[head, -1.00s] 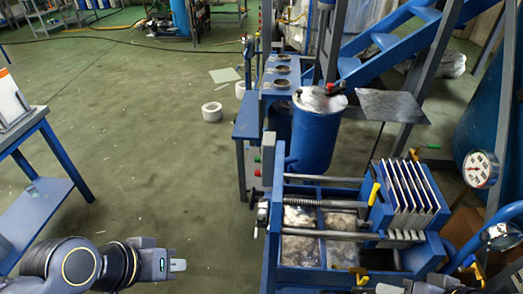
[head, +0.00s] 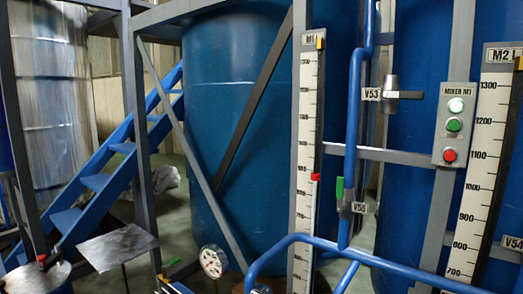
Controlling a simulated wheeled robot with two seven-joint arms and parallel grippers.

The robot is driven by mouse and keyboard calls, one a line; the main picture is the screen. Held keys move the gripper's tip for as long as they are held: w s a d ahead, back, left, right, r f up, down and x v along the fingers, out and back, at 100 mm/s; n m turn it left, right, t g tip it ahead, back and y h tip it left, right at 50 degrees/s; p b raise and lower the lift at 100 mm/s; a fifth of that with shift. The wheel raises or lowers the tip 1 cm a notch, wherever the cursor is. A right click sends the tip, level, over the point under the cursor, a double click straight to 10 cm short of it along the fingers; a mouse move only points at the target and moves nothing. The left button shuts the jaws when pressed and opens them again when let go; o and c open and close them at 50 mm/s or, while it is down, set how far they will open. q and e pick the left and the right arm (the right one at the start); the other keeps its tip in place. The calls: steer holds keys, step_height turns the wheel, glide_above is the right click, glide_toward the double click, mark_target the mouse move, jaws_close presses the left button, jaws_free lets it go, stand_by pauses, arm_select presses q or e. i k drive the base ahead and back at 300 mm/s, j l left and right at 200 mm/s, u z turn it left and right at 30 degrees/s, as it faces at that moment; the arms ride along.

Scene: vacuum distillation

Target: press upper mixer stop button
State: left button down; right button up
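A grey control box labelled "MIXER M1" (head: 454,125) is fixed to a grey upright at the right of the head view. It has a white lamp or button (head: 456,105) at the top, a green button (head: 454,125) in the middle and a red button (head: 449,155) at the bottom. Neither of my grippers shows in the head view now, so their distance from the box cannot be seen.
Blue pipes (head: 352,110) run in front of the large blue tank (head: 235,100). A level scale M1 (head: 305,150) and another scale (head: 485,150) flank the box. A valve handle V53 (head: 400,94) sticks out left of it. Blue stairs (head: 95,183) stand at left.

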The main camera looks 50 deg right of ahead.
mark_target(449, 155)
steer(key=z, duration=2.9)
